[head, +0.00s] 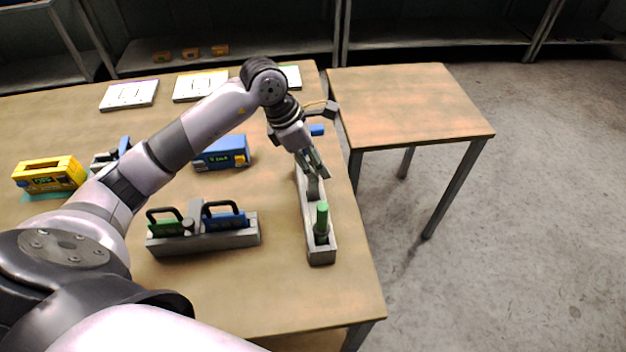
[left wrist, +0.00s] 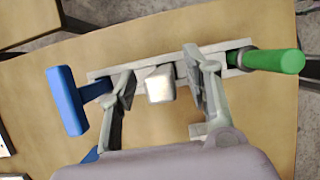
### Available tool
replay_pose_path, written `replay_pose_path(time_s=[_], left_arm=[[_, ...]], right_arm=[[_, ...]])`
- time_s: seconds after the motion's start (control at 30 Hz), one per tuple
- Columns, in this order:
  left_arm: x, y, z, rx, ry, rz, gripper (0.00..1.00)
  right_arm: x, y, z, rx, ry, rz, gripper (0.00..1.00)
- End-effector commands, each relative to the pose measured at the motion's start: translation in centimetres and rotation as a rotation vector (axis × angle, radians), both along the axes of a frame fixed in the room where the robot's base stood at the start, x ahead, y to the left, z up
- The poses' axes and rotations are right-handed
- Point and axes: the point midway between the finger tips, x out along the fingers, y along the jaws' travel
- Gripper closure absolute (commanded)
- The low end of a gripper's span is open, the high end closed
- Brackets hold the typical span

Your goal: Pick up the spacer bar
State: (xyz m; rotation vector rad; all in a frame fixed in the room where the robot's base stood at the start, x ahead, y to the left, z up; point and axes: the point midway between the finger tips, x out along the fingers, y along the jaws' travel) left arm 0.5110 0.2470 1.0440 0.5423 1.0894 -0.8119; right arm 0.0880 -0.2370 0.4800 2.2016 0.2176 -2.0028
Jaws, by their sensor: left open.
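A light grey block (left wrist: 160,84), which I take to be the spacer bar, stands in the middle of a long grey holder (left wrist: 218,49). In the head view the bar (head: 314,188) is partly covered by my gripper. My left gripper (head: 317,170) is open above the holder (head: 321,257). In the left wrist view the fingers (left wrist: 158,76) stand on either side of the block, with gaps. I cannot tell how far above it they are. A green-handled tool (head: 322,219) stands at the holder's near end, a blue T-handle (left wrist: 68,101) at its other end. My right gripper is out of view.
Left of the holder is a grey rack (head: 215,242) with green and blue handled pieces. A blue box (head: 226,152) and a yellow box (head: 52,172) stand farther left. White plates (head: 129,95) lie at the back. A bare side table (head: 410,105) stands right.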

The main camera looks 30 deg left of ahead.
Motion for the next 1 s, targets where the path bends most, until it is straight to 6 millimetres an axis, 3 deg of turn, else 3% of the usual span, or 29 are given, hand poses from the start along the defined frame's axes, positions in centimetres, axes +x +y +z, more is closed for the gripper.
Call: replay_pose_path(time_s=[0.03, 0.2, 0.43, 1.0], left_arm=[[0.0, -0.4, -0.3, -0.002, 0.006, -0.001, 0.55], [0.5, -0.9, -2.1, -0.001, 0.001, -0.001, 0.55], [0.6, -0.8, -2.4, 0.001, -0.001, -0.001, 0.55], [0.6, -0.8, -2.3, 0.001, -0.001, -0.001, 0.92]], right_arm=[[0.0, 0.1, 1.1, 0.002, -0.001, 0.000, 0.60], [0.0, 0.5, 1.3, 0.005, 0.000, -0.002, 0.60], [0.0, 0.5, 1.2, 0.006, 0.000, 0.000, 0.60], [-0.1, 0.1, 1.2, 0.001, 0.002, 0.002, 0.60]])
